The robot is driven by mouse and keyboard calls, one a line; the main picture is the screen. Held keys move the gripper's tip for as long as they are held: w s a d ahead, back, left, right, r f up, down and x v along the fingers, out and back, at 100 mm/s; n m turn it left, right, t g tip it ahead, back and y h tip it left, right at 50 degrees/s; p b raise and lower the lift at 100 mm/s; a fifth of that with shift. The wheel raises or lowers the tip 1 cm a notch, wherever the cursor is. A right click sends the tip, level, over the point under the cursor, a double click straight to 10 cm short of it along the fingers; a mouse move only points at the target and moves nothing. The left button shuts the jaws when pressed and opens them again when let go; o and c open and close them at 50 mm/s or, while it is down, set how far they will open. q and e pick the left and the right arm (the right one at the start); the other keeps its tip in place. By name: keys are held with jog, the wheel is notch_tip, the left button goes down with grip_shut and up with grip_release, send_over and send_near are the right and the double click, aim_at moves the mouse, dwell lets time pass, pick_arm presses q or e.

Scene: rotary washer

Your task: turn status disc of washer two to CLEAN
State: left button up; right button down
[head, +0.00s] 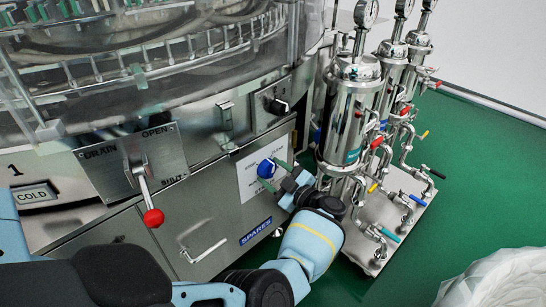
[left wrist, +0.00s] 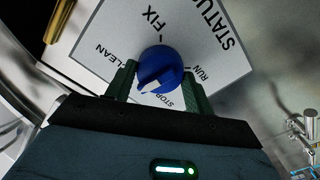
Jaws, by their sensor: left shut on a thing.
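The status disc is a blue knob (head: 266,169) on a white label plate (head: 250,180) on the washer's steel front. In the left wrist view the knob (left wrist: 158,66) sits amid the words FIX, CLEAN, RUN and STOP, with STATUS above right. A white mark on the knob shows at its lower side, near STOP; its exact aim is hard to tell. My left gripper (head: 275,172) is shut on the knob, its green fingers (left wrist: 160,82) on either side. My right gripper is not in view.
A red-ball drain lever (head: 153,217) and a steel door handle (head: 203,250) stick out left of the plate. A black rotary switch (head: 277,106) sits above. Filter columns with pipes and valves (head: 352,120) stand close on the right. Green floor lies beyond.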

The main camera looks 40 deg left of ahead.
pick_arm(q)
jog(key=m, duration=0.3)
jog(key=shift+r+m, duration=0.1)
jog(key=shift+m, duration=0.2)
jog(key=shift+m+p, duration=0.4)
jog(key=shift+m, duration=1)
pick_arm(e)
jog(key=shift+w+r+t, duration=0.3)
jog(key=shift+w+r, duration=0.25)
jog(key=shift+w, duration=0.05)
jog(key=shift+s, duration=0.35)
pick_arm(q)
jog(key=o, duration=1)
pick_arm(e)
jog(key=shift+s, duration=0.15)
